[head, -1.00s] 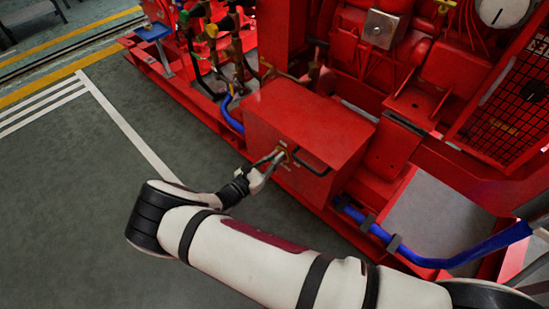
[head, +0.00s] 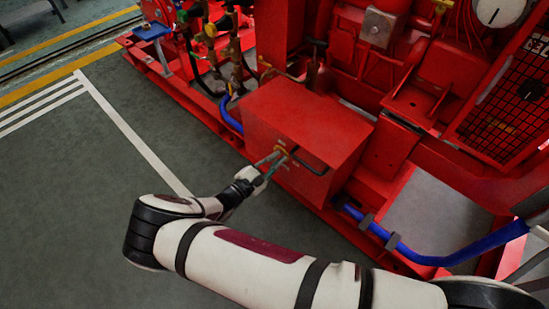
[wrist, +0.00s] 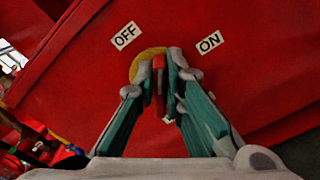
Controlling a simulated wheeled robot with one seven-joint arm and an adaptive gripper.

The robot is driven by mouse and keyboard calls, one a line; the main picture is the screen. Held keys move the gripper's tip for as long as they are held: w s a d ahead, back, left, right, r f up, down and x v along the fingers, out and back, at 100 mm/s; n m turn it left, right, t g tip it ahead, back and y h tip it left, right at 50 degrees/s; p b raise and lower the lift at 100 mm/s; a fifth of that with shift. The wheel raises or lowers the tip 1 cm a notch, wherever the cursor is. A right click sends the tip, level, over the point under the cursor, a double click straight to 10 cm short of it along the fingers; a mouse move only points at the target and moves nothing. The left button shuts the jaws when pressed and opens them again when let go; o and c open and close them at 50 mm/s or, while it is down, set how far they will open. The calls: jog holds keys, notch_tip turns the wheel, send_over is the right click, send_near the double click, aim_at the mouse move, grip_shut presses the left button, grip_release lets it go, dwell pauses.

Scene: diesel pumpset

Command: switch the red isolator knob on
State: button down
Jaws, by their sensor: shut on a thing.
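The red isolator knob (wrist: 159,80) shows in the wrist view as a narrow upright bar in front of a round yellow plate (wrist: 146,66). A white OFF label (wrist: 125,36) is up and left of it, and an ON label (wrist: 210,42) is up and right. The knob's bar points between the two labels. My gripper (wrist: 165,72) is shut on the knob, one fingertip on each side, hiding part of the plate. In the head view my gripper (head: 275,160) reaches the front of the red box (head: 308,125) at the yellow plate.
A dark bar handle (head: 310,162) is on the box front, just right of my gripper. A blue hose (head: 231,114) runs left of the box and another blue pipe (head: 430,260) to the right. Green floor (head: 110,180) is clear at left.

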jog(key=m, duration=0.3)
jog(key=f+m, duration=0.1)
jog(key=m, duration=0.6)
jog(key=shift+s+d+f, duration=0.15)
jog(key=shift+s+d, duration=0.1)
jog(key=shift+m, duration=0.4)
jog(key=c, duration=1.7)
grip_release()
jog(key=v, duration=1.2)
